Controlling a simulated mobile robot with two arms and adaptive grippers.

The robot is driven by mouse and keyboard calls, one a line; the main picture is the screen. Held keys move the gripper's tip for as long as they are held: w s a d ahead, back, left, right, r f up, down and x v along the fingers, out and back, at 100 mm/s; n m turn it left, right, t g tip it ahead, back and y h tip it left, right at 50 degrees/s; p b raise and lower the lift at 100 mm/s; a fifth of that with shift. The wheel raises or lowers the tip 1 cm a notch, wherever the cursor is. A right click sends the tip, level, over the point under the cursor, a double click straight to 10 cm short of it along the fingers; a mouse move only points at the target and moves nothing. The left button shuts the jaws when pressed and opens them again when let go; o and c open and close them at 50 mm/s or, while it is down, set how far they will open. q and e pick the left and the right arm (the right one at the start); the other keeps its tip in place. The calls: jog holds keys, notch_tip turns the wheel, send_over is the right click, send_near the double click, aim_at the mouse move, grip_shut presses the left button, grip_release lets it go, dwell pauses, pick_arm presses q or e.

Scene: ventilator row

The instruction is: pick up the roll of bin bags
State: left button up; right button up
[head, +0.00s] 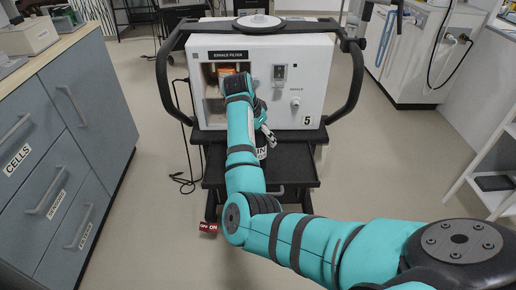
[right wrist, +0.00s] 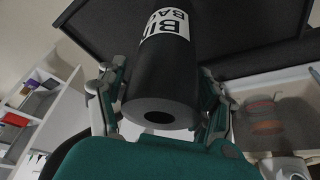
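The roll of bin bags (right wrist: 163,82) is a black cylinder with a white label and a hollow core; its open end faces the right wrist camera. In the head view only a little of it, with the white label (head: 261,153), shows beside my right arm, in front of the ventilator cart. My right gripper (right wrist: 162,75) has one finger on each side of the roll, close to its sides. Whether the fingers press on it is not clear. In the head view my right gripper (head: 265,136) is largely hidden by my own arm. My left gripper is out of view.
The white ventilator (head: 313,88) stands on a black cart (head: 292,160) with large side handles. Blue-grey drawers (head: 70,125) line the left. A white shelf unit (head: 488,180) stands at the right. A red tag (head: 208,227) shows low beside my arm.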

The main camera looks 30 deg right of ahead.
jog(key=c, duration=1.1)
